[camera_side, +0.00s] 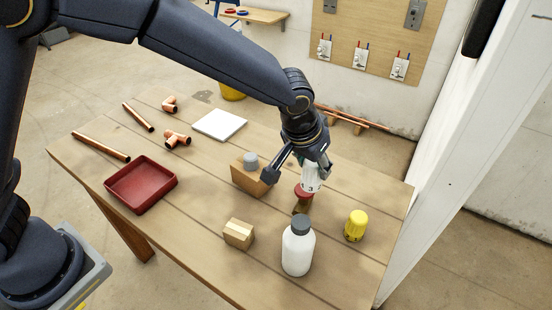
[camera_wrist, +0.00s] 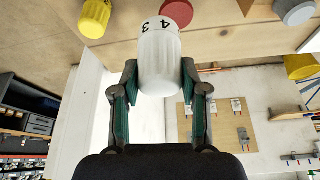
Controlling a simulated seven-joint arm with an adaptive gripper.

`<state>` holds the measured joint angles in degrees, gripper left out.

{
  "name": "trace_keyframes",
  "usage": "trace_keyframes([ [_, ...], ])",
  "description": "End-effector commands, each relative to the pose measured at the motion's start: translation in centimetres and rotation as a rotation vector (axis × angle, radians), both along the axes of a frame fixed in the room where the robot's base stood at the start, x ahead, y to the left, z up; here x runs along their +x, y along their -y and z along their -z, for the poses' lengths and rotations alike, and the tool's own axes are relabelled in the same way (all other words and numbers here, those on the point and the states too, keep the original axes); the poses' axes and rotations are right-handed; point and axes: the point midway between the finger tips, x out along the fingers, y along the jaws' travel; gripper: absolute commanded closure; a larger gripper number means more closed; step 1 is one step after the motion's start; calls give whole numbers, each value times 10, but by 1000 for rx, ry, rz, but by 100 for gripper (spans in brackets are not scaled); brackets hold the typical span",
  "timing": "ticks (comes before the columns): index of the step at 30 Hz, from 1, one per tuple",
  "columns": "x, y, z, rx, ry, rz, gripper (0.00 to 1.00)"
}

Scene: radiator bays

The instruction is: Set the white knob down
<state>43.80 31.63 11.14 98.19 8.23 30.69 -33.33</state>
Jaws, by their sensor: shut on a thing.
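The white knob (camera_side: 312,178), with dark numbers on it, is held between the fingers of my gripper (camera_side: 299,170) above the wooden table (camera_side: 190,215). In the wrist view the knob (camera_wrist: 160,62) sits between the two fingertips (camera_wrist: 159,80), with the digits 4 and 3 showing near its far end. My gripper is shut on it. A red round piece (camera_side: 303,194) shows just below the knob in the side view. It is partly hidden, and I cannot tell whether the knob touches it.
A grey knob (camera_side: 251,160) stands on a wooden block (camera_side: 245,180) to the left. A yellow knob (camera_side: 356,226), a white bottle (camera_side: 298,252) and a small wooden block (camera_side: 238,234) stand in front. A red tray (camera_side: 141,184), a white tile (camera_side: 219,124) and copper pieces (camera_side: 177,138) lie further left.

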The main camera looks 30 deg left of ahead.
Motion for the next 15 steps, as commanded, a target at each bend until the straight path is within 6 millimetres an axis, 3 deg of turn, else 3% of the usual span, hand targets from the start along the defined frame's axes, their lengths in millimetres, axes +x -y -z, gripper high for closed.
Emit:
trace_keyframes([
  [7, -9, -12, 4, 3, -2, -139, 94],
  [11, -13, -50, 11, 3, -1, -308, 94],
  [15, -22, -104, 11, 1, 0, -516, 94],
])
